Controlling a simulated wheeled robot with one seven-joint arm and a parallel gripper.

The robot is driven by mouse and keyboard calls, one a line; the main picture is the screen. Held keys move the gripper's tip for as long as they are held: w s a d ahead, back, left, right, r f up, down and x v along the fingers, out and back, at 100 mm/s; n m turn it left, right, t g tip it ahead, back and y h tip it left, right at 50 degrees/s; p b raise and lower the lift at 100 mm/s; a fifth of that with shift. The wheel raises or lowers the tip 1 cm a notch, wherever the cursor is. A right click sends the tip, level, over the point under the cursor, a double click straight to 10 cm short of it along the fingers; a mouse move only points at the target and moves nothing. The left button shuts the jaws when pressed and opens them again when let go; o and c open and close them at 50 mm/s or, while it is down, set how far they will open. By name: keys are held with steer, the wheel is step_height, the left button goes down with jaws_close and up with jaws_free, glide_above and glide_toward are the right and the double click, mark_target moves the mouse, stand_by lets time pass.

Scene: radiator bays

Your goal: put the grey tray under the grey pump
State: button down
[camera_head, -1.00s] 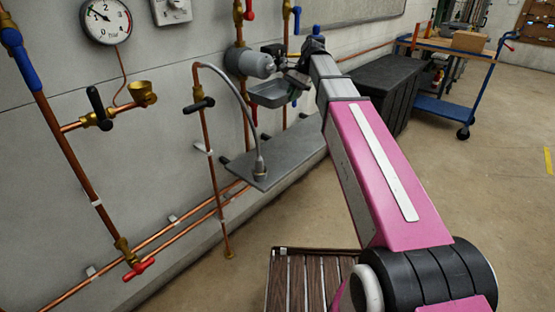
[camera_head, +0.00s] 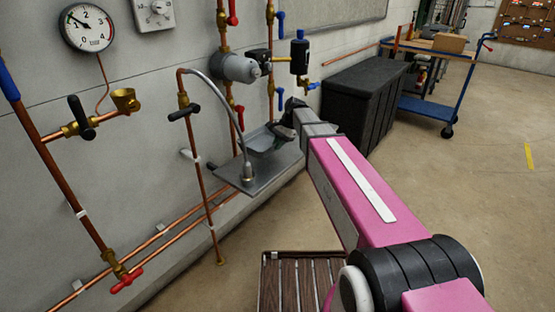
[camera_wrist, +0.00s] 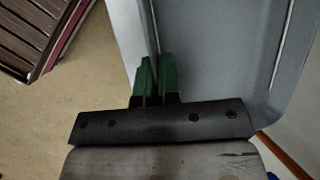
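The grey tray (camera_head: 259,141) is low over the far part of a grey wall shelf (camera_head: 262,178), below the grey pump (camera_head: 238,68). I cannot tell whether it touches the shelf. My gripper (camera_head: 275,127) is at the tray's right side. In the wrist view, the green fingers of my gripper (camera_wrist: 156,68) are close together on the wall of the tray (camera_wrist: 215,55). The tray looks upright. The pump is fixed on a vertical copper pipe, with a clear gap between it and the tray. My arm hides part of the shelf's right end.
A grey curved hose (camera_head: 227,105) comes down to the shelf's front part, left of the tray. Copper pipes with valves line the wall. A black chest (camera_head: 362,95) stands right of my gripper, and a blue trolley (camera_head: 432,105) behind it. A slatted wooden surface (camera_head: 300,285) is below.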

mark_target(274, 166)
steer(key=shift+f, duration=3.45)
steer(key=shift+f, duration=0.1)
steer(key=c, duration=1.3)
jaws_free()
steer(key=shift+c, duration=0.2)
steer(key=v, duration=1.1)
steer(key=s+d+f+n+t+h, duration=0.1)
steer(key=s+d+f+n+h, duration=0.1)
steer(key=s+d+f, duration=0.5)
steer(key=s+d+f+n+t+h, duration=0.1)
steer(key=s+d+f+n, duration=0.4)
steer(key=s, duration=0.8)
step_height(274, 166, down, 4)
steer(key=d+h, duration=0.1)
steer(key=d, duration=0.1)
steer(key=shift+s+d+h, duration=0.25)
steer(key=shift+d+h, duration=0.05)
steer(key=shift+h, duration=0.1)
steer(key=shift+f, duration=0.1)
